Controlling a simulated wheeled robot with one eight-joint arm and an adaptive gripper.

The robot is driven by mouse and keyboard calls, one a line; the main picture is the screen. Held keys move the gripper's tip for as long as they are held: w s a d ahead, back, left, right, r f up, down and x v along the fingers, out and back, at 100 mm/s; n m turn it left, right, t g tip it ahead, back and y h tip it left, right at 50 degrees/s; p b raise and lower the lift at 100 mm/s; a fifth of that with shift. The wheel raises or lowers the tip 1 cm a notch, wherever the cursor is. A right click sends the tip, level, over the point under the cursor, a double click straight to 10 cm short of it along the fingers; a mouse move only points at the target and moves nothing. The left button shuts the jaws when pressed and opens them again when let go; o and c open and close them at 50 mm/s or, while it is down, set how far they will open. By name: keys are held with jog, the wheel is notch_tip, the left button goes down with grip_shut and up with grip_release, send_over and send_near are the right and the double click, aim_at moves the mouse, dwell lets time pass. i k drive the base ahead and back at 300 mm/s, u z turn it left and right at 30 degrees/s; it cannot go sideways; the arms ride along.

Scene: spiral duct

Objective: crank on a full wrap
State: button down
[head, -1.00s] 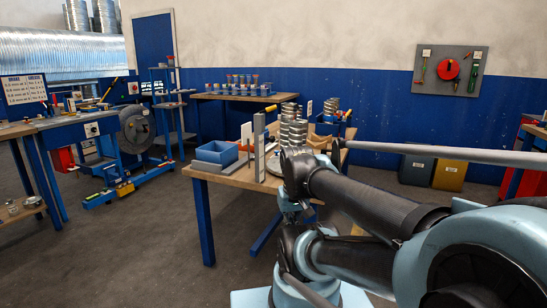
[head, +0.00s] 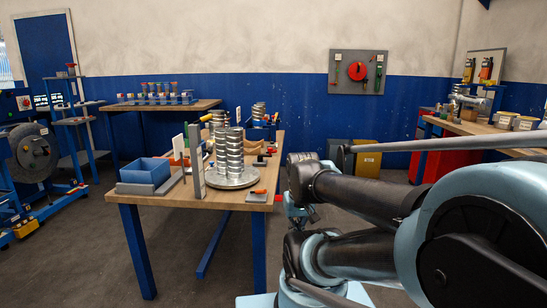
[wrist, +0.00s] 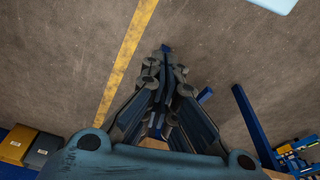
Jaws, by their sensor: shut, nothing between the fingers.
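In the head view, a round metal plate (head: 240,181) lies on the wooden table (head: 160,199). A ribbed silver spiral tube (head: 235,153) stands upright on it, with another ribbed tube (head: 219,120) close behind. A small grey block with an orange-red handle (head: 258,193) sits at the table's right front corner. I cannot tell which part is the crank. My gripper (wrist: 165,50) is shut and empty in the wrist view, above bare floor. In the head view my arm partly hides it, to the right of the table.
A blue bin (head: 146,172) and an upright grey post (head: 196,162) stand on the table's left part. A large dark reel (head: 33,151) is at far left. A bench with boxes (head: 500,142) is at right. Floor between the tables is open.

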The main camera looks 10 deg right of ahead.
aim_at(261, 156)
jog(key=k, duration=0.6)
jog(key=z, duration=0.35)
jog(key=i, duration=1.7)
jog(key=u, duration=0.5)
